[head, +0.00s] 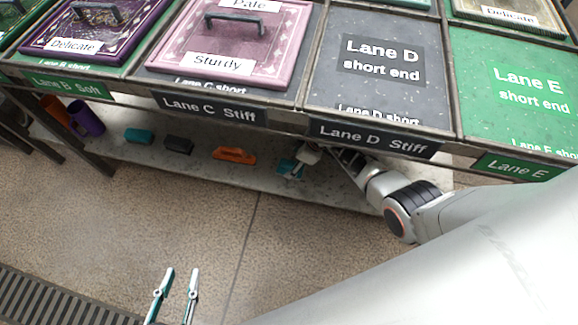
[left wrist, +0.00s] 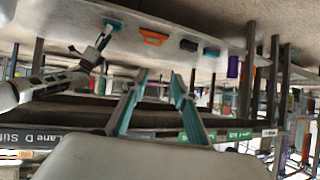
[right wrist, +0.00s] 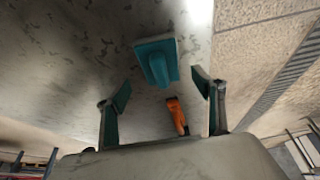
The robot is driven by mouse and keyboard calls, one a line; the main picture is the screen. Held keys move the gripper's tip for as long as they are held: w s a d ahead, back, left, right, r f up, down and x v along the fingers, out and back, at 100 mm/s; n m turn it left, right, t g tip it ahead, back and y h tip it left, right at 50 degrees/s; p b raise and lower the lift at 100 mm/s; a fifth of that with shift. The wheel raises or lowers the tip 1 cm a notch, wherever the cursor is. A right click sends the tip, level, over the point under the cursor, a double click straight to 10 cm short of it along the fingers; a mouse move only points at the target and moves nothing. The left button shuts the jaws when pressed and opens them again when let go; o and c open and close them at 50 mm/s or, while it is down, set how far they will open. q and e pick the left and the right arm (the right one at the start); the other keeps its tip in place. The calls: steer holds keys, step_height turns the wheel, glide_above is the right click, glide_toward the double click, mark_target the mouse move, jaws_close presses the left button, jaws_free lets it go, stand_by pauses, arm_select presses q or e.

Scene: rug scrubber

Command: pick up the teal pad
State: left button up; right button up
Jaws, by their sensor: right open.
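A teal pad (head: 286,167) with a raised teal grip lies on the grey lower shelf, right of the orange tool. In the right wrist view the pad (right wrist: 157,58) is just beyond the fingertips, about midway between them, with a gap showing. My right gripper (right wrist: 161,90) is open and empty. In the head view the right gripper (head: 300,162) reaches under the table edge and partly hides the pad. The left wrist view shows the pad (left wrist: 112,23) at the right gripper's tips. My left gripper (head: 181,272) is open and empty, over the floor in front of the shelf.
On the shelf (head: 210,178) lie an orange tool (head: 234,155), a dark block (head: 178,145) and another teal block (head: 138,136), with purple cups (head: 87,118) at the left. The table with lane signs (head: 374,138) overhangs the shelf. The floor in front is clear.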

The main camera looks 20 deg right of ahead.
mark_target(292, 164)
steer(key=f, duration=0.1)
steer(key=f+b, duration=0.1)
steer(key=f, duration=0.2)
steer(key=shift+s+a+f, duration=0.15)
steer(key=shift+s+a, duration=0.05)
steer(key=shift+a, duration=0.2)
steer(key=shift+w+f+b, duration=0.15)
steer(key=shift+w+b, duration=0.1)
steer(key=shift+b, duration=0.1)
steer(key=shift+w+a+r, duration=0.15)
steer(key=shift+w+r, duration=0.2)
arm_select(q)
steer(key=shift+w+d+r+n+t+h, duration=0.3)
steer(key=shift+w+d+r+n+h, duration=0.1)
steer(key=shift+w+d+r, duration=0.55)
arm_select(e)
steer(key=c, duration=1.2)
arm_select(q)
steer(key=shift+s+d, duration=0.1)
steer(key=shift+s, duration=0.05)
steer(key=shift+r, duration=0.1)
